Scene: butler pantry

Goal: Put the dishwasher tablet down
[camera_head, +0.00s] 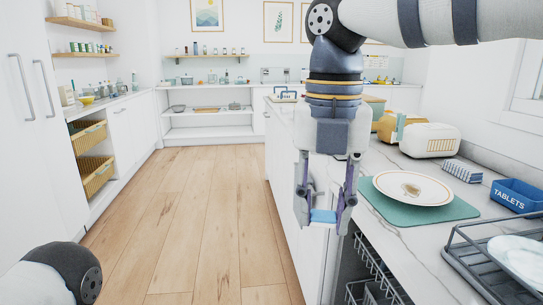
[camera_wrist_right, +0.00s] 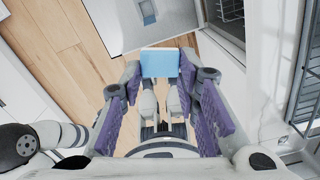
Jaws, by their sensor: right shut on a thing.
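The dishwasher tablet (camera_head: 322,216) is a small block, light blue and white. My right gripper (camera_head: 324,212) points down and is shut on it, in front of the counter edge. The wrist view shows the tablet (camera_wrist_right: 160,62) between the fingertips of my right gripper (camera_wrist_right: 160,72). Beyond it in that view is a pale panel (camera_wrist_right: 120,27) with a small light-blue and grey patch (camera_wrist_right: 148,12), too unclear to name. A blue box marked TABLETS (camera_head: 518,196) stands on the counter at right. My left gripper is out of view.
Dishwasher racks (camera_head: 372,272) show below the counter. On the marble counter are a plate (camera_head: 412,188) on a green mat (camera_head: 447,213), a dark drying rack (camera_head: 470,262), a folded striped cloth (camera_head: 462,171) and a cream toaster (camera_head: 430,140). The wooden floor (camera_head: 205,215) at left is clear.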

